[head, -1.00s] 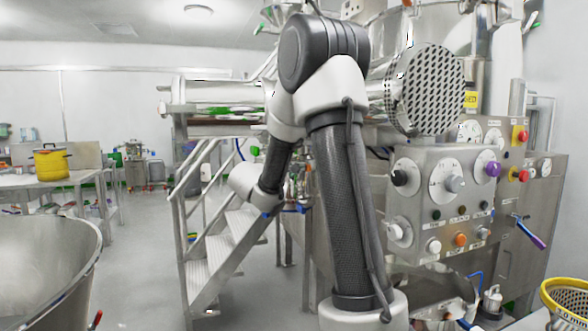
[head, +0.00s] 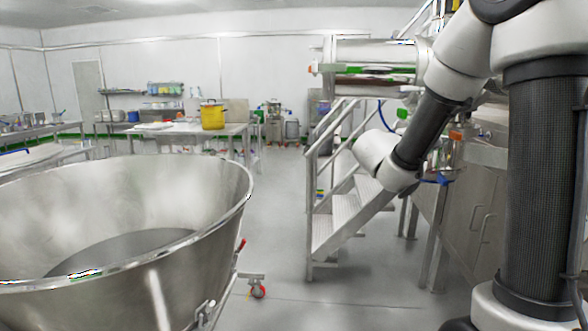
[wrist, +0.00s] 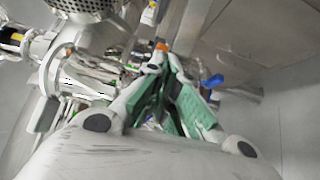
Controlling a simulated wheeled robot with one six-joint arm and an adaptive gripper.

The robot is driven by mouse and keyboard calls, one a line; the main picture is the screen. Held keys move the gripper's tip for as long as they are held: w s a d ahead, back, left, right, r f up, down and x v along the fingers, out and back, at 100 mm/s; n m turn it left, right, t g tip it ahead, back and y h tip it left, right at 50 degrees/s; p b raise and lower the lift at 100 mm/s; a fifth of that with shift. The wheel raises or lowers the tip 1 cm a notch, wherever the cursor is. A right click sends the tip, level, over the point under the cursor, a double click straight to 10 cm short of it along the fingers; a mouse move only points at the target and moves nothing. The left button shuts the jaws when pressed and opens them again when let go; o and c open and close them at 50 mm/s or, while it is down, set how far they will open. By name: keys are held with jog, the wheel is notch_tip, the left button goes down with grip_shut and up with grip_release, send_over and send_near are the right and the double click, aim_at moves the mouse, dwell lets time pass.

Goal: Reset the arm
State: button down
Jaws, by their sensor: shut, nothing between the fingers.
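My gripper (wrist: 168,70) shows in the wrist view, its two green-padded fingers drawn together with nothing between them. My arm (head: 428,128) stands at the right of the head view, its upper link upright and its forearm sloping down to the left, with a white wrist joint low near the steps. In the head view I cannot make out the gripper's fingers clearly. In the wrist view, metal pipework and fittings lie beyond the fingertips, and I cannot tell how far off they are.
A large steel bowl (head: 215,222) on castors fills the lower left. Metal steps (head: 340,233) with handrails stand in the middle, close to my arm. A yellow pot (head: 212,117) sits on a table at the back. The floor between bowl and steps is clear.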

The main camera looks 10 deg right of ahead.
jog(key=s+d+f+m+g+y, duration=0.1)
jog(key=s+f+g+y, duration=0.3)
jog(key=s, duration=0.3)
jog(key=s+d+f+g+y, duration=0.2)
jog(key=s+f+g, duration=0.2)
jog(key=s+f, duration=0.3)
jog(key=s+a+f+m+t+y, duration=0.1)
jog(key=s+a+f+m+y, duration=0.15)
jog(key=s+a+y, duration=0.65)
jog(key=s+a+r+m+t+y, duration=0.1)
jog(key=s+a+r+t, duration=0.2)
jog(key=a, duration=0.4)
jog(key=shift+a+r+t+y, duration=0.3)
jog(key=shift+r+t, duration=0.4)
jog(key=shift+s+m, duration=0.1)
jog(key=shift+m, duration=0.15)
